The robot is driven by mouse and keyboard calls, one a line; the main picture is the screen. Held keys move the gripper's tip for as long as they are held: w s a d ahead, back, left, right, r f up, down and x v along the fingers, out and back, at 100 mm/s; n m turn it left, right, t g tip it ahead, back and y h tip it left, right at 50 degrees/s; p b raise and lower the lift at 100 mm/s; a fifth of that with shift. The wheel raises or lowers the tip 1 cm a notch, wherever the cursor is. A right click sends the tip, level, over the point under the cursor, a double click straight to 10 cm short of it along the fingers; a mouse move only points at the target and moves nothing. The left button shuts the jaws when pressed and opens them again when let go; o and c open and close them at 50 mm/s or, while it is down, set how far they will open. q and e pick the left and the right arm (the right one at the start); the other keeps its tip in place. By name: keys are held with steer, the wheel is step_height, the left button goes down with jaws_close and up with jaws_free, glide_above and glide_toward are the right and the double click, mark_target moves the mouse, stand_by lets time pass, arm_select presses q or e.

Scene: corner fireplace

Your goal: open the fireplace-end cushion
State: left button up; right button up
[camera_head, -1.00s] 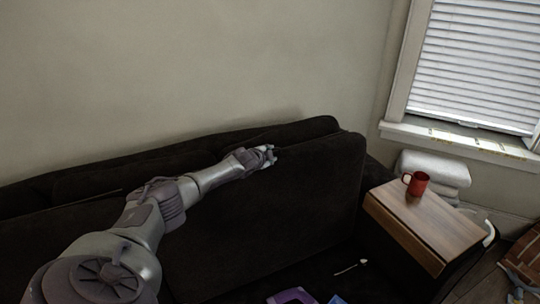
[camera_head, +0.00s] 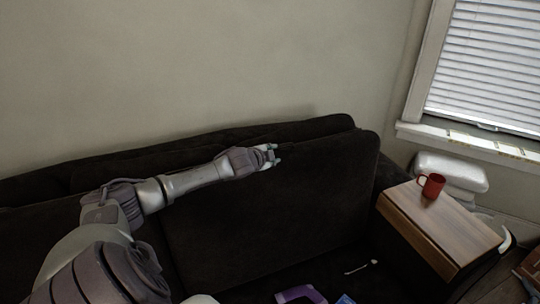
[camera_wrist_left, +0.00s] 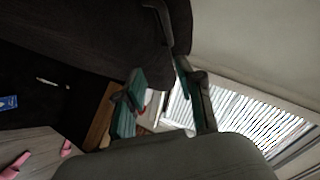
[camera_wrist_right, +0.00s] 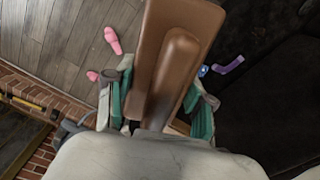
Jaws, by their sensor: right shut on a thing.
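The dark back cushion (camera_head: 285,205) at the right end of the sofa stands upright against the sofa back. My left gripper (camera_head: 274,155) is at its top edge, with fingers apart. In the left wrist view the fingers (camera_wrist_left: 160,82) are spread close to the dark cushion (camera_wrist_left: 90,35); I cannot tell whether they touch it. My right gripper (camera_wrist_right: 157,95) shows only in its wrist view. It is shut on a long brown object (camera_wrist_right: 148,50) with a raised rounded bar, which lies between its teal pads.
A wooden armrest tray (camera_head: 440,240) carries a red mug (camera_head: 433,186). A purple thing (camera_head: 300,294) and a white stick-like thing (camera_head: 360,267) lie on the seat. Pink items (camera_wrist_right: 112,40) lie on the wooden floor near brickwork (camera_wrist_right: 40,155).

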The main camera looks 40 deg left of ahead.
arm_select(q)
steer(key=shift+v, duration=1)
